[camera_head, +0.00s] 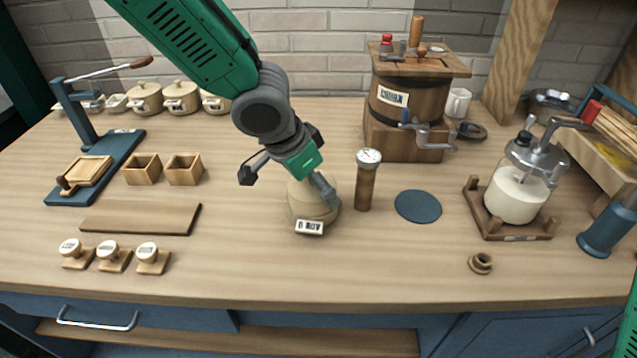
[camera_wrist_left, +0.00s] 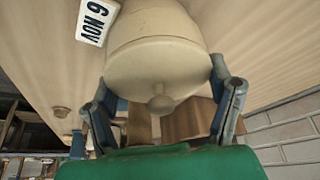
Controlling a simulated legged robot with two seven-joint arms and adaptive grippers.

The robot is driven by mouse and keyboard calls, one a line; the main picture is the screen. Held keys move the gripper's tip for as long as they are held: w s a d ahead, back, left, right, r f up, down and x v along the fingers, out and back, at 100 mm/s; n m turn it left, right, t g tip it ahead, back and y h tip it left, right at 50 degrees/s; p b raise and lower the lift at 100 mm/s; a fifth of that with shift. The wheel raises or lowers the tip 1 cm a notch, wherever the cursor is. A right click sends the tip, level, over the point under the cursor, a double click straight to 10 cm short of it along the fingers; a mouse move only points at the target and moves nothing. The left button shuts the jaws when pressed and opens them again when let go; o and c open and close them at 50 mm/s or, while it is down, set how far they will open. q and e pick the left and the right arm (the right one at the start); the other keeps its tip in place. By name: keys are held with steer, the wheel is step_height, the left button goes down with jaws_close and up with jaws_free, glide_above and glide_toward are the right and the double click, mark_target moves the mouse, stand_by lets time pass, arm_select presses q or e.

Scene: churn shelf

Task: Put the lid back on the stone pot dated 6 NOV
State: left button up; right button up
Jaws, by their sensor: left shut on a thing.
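The stone pot (camera_head: 306,212) stands on the worktop with a white "6 NOV" tag (camera_head: 310,227) at its front. The tag also shows in the left wrist view (camera_wrist_left: 97,21). My left gripper (camera_wrist_left: 163,80) is over the pot, pointing down, its fingers on opposite sides of the round cream lid (camera_wrist_left: 150,72). It is shut on the lid, whose small knob (camera_wrist_left: 160,103) faces the palm. The lid is at the pot's mouth, lined up with it; I cannot tell whether it is fully seated. My gripper hides most of the lid in the head view. My right gripper is out of view.
A wooden post with a dial (camera_head: 368,180) stands close right of the pot, beside a blue round mat (camera_head: 418,206). A wooden churn (camera_head: 410,105) is behind. A glass churn (camera_head: 518,190) is at right. A board (camera_head: 140,218) and stamps (camera_head: 112,258) are at left.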

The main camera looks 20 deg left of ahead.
arm_select(q)
steer(key=shift+a+f, duration=0.1)
steer(key=shift+a, duration=0.7)
steer(key=shift+d, duration=1)
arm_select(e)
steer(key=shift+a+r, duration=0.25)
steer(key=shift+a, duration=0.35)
arm_select(q)
steer(key=shift+d+r, duration=0.2)
steer(key=shift+d, duration=0.45)
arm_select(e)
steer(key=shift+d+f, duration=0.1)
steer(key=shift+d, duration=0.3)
arm_select(q)
steer(key=shift+a, duration=0.4)
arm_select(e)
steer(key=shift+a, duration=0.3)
arm_select(q)
steer(key=shift+a+f, duration=0.1)
steer(key=shift+f, duration=0.1)
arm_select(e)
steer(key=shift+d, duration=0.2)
arm_select(q)
steer(key=shift+a, duration=0.1)
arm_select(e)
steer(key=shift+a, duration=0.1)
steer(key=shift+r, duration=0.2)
